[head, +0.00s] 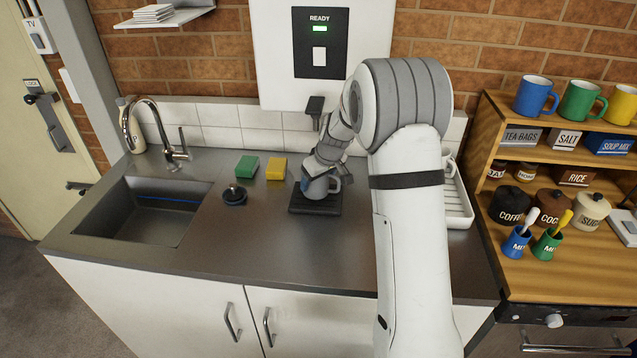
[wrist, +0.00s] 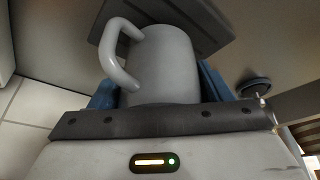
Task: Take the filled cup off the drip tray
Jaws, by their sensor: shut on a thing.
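The grey cup (head: 318,190) is over the black drip tray (head: 314,208), below the dispenser spout. My gripper (head: 316,180) reaches it from above and behind, with its jaws shut on the cup's sides. In the wrist view the cup (wrist: 165,65) sits between the blue finger pads of my gripper (wrist: 160,85), its handle to the left. The dark drip tray (wrist: 200,18) shows behind the cup's base there. The cup looks upright. I cannot tell whether it touches the tray, and its contents are hidden.
The dispenser (head: 321,45) on the wall shows READY with a green light. A green sponge (head: 246,166), a yellow sponge (head: 276,168) and a sink plug (head: 234,195) lie left of the tray. A white dish rack (head: 458,205) stands right. The front counter is clear.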

